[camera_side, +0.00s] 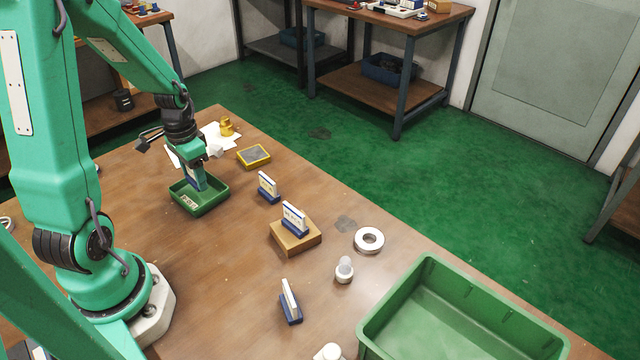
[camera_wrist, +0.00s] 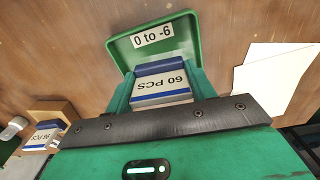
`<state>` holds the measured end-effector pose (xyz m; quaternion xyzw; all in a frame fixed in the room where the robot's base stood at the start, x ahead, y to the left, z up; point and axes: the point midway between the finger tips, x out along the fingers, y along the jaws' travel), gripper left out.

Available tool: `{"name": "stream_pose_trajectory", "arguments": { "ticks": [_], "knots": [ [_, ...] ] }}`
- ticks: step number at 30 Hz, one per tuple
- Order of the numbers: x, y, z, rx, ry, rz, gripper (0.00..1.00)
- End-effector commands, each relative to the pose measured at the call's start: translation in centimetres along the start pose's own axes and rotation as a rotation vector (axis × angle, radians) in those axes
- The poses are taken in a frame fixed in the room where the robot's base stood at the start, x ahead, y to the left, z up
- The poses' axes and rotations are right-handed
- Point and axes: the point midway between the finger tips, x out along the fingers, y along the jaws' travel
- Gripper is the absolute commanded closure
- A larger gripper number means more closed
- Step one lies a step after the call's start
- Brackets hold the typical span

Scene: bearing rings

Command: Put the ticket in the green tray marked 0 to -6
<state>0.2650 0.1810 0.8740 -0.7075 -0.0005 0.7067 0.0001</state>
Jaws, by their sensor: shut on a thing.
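The green tray (camera_side: 213,203) is small and shallow and stands on the wooden table near my base. In the wrist view the tray (camera_wrist: 117,45) bears a white label reading "0 to -6". My gripper (camera_side: 193,168) points down over this tray and is shut on the ticket (camera_side: 197,182). In the wrist view the ticket (camera_wrist: 161,83) is a white card in a blue holder, reading "60 PCS" upside down. The ticket's lower end is within the tray's outline; I cannot tell whether it touches the floor of the tray.
Similar tickets stand at the middle (camera_side: 268,187), on a wooden block (camera_side: 296,240) and nearer the front (camera_side: 290,305). A metal ring (camera_side: 358,241), a pale round part (camera_side: 344,272), a large green crate (camera_side: 400,310) and a yellow-rimmed box (camera_side: 253,157) are also on the table.

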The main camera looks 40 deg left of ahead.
Motion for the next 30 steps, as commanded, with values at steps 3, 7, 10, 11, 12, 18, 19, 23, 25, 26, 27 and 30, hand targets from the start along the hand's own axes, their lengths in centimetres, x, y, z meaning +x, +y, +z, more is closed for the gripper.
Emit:
{"name": "stream_pose_trajectory", "arguments": {
  "ticks": [3,7,10,11,12,18,19,23,25,26,27,30],
  "knots": [
    [1.3,0.1,0.1,0.000,-0.004,0.003,0.70],
    [2.5,0.1,0.1,0.000,-0.003,0.002,0.70],
    [3.0,0.1,0.1,0.000,-0.002,0.001,0.70],
    [3.1,0.1,0.1,0.000,-0.002,0.001,0.70],
    [3.1,0.1,0.0,0.000,-0.001,0.001,0.70],
    [3.1,0.1,0.0,0.000,-0.001,0.001,0.70],
    [3.1,0.1,0.0,0.000,-0.001,0.001,0.70],
    [3.4,0.1,0.0,0.000,-0.001,0.001,0.70],
    [3.5,0.1,0.0,0.000,-0.001,0.001,0.44],
    [3.5,0.1,0.0,0.000,-0.001,0.001,0.38],
    [3.5,0.1,0.0,0.000,-0.001,0.001,0.30],
    [3.4,0.1,0.0,0.000,-0.001,0.001,0.24]
  ]
}}
